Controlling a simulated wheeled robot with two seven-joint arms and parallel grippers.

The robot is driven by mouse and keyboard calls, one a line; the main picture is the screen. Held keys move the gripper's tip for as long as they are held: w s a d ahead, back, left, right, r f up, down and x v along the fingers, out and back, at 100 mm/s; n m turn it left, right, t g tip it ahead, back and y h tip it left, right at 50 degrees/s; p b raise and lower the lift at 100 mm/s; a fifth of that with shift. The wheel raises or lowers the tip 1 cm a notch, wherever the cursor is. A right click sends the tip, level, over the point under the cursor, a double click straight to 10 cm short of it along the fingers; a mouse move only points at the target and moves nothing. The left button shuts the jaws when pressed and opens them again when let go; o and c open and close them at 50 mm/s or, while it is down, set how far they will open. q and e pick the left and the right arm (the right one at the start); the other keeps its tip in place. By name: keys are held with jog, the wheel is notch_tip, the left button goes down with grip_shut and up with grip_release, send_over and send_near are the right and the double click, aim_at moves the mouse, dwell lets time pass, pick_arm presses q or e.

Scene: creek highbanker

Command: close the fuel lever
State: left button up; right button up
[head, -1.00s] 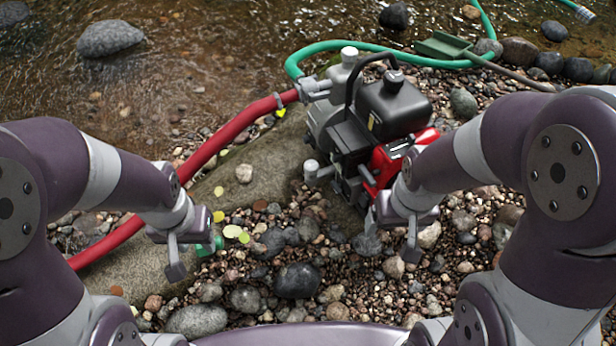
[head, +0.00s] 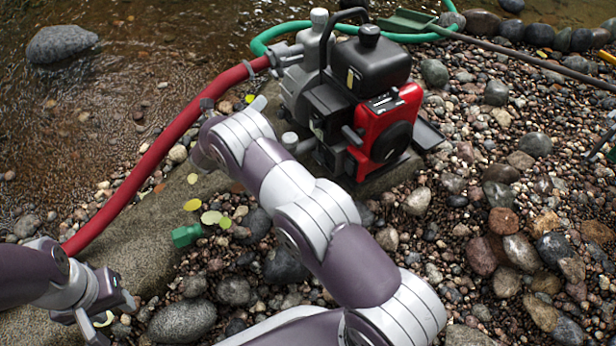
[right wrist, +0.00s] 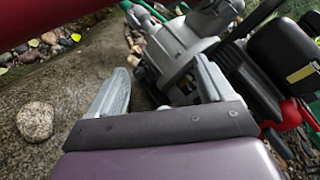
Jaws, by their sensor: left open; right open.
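The pump engine (head: 385,125), with a red cover and a black tank, stands upright on a flat rock in the head view. I cannot pick out the fuel lever for certain; a small grey stub (head: 352,135) shows beside the red cover. My right arm reaches across in front of the engine, and its gripper (head: 232,106) is left of the grey pump body, partly hidden by the wrist. In the right wrist view this gripper (right wrist: 157,92) is open, with the pump body (right wrist: 180,45) beyond its fingers. My left gripper (head: 108,312) is open and empty at lower left.
A red hose (head: 150,165) runs from the pump to lower left, close to my right gripper. A green hose (head: 270,35) curves behind. A green fitting (head: 186,235) lies on the gravel. A loose stone (right wrist: 35,121) sits on the rock. Water lies upper left.

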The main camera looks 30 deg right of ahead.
jog(key=s+d+f+m+g+h+b, duration=0.1)
jog(key=s+f+m+g+h+b, duration=0.2)
jog(key=f+m, duration=0.55)
jog(key=m+g+h, duration=0.3)
jog(key=m+g, duration=0.3)
jog(key=m, duration=0.2)
send_near(320, 158)
jog(key=shift+g, duration=0.4)
jog(key=d+b, duration=0.2)
jog(key=w+d+f+b, duration=0.1)
jog(key=d, duration=0.1)
jog(key=d+b, duration=0.2)
jog(key=shift+w+d+f+b, duration=0.2)
jog(key=shift+w+d+b, duration=0.1)
jog(key=shift+d, duration=0.1)
pick_arm(q)
notch_tip(320, 158, down, 12)
jog(key=shift+r, duration=0.25)
pick_arm(e)
jog(key=shift+d+r, duration=0.2)
jog(key=shift+d, duration=0.4)
jog(key=shift+n, duration=0.25)
jog(key=c, duration=1)
